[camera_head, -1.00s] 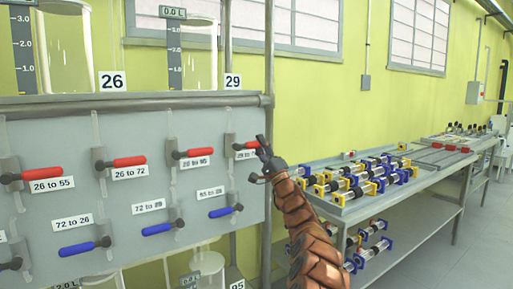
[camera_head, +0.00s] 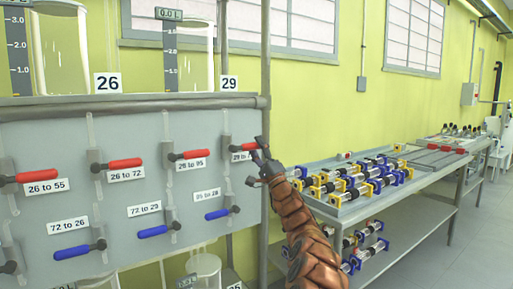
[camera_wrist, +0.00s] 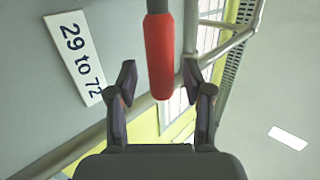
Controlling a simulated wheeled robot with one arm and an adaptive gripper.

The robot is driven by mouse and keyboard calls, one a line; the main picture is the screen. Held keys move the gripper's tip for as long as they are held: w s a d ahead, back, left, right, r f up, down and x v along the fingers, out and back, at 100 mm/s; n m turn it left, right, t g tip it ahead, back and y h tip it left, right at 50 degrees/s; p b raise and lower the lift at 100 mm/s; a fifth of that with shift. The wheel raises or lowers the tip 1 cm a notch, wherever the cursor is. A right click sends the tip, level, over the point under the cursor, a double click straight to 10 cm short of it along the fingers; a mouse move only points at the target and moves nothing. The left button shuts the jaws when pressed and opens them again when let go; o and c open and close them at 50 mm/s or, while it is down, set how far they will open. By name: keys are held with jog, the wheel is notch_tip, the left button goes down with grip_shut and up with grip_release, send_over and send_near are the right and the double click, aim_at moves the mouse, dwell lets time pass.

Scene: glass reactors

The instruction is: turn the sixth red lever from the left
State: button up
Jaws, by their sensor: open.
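The red lever (camera_head: 243,147) over the partly hidden "29 to" label is the rightmost one visible on the grey panel (camera_head: 60,140). In the wrist view this red lever (camera_wrist: 160,55) hangs down from the top centre, and the label beside it (camera_wrist: 80,62) reads "29 to 72". My gripper (camera_head: 258,160) is at this lever's right end, partly covering it and its label. In the wrist view my gripper (camera_wrist: 159,80) is open, with the lever's free end between or just before its fingertips; contact cannot be told.
More red levers (camera_head: 194,154), (camera_head: 125,163) and (camera_head: 37,177) line the row leftward, with blue levers (camera_head: 155,231) below. A metal post (camera_head: 265,80) stands by the panel's right edge. A bench (camera_head: 375,207) with several cylindrical parts (camera_head: 350,180) is on the right.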

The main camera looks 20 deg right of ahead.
jog(key=v, duration=1.1)
jog(key=shift+s+f, duration=0.15)
dwell(0.3)
